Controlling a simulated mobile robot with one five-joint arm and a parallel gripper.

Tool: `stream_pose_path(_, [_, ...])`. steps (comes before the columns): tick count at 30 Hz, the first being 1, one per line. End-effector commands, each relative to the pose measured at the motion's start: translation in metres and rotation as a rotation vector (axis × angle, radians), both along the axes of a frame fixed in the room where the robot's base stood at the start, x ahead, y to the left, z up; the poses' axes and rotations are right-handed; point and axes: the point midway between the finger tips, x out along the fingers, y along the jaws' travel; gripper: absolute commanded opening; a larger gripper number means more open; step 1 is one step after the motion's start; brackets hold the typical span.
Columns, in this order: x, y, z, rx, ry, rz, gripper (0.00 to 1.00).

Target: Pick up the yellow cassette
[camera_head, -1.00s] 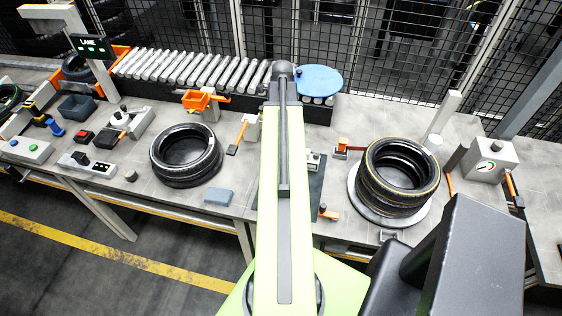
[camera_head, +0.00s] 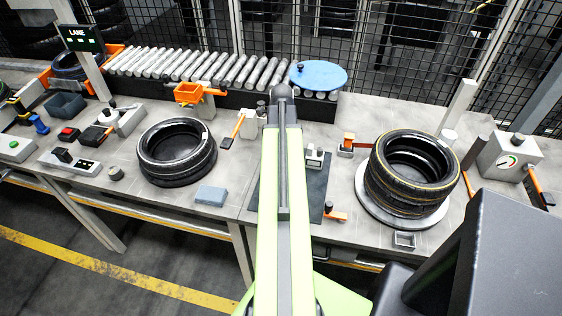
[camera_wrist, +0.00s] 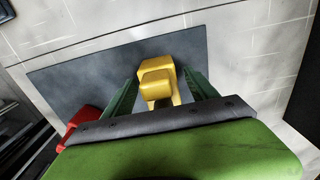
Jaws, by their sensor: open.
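The yellow cassette (camera_wrist: 158,72) lies on a dark grey mat (camera_wrist: 80,75) in the wrist view. It shows as a yellow block with a dark gap at its near side. My gripper (camera_wrist: 162,85) is open, with one green finger on either side of the cassette. I cannot tell whether the fingers touch it. The near part of the cassette is hidden by my gripper's body. In the head view my arm covers the cassette and the gripper, and part of the mat (camera_head: 318,185) shows to the arm's right.
A red object (camera_wrist: 82,120) lies at the mat's left in the wrist view. In the head view, tyres stand left (camera_head: 177,165) and right (camera_head: 415,170) of my arm. A blue-grey block (camera_head: 211,196) lies near the front edge. A roller conveyor (camera_head: 200,68) runs behind.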

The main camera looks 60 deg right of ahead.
Motion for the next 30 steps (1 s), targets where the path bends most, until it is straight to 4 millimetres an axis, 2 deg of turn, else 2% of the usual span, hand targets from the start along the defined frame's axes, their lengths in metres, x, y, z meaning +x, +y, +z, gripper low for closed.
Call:
stream_pose_path(1, [-0.0001, -0.0001, -0.0074, 0.000, 0.000, 0.000, 0.67])
stream_pose_path(7, [-0.0002, -0.0002, -0.0034, 0.000, 0.000, 0.000, 0.67])
stream_pose_path(22, [-0.0004, -0.0002, -0.0035, 0.000, 0.000, -0.001, 0.02])
stream_pose_path(30, [-0.0004, -0.0002, -0.0029, 0.001, 0.000, -0.001, 0.00])
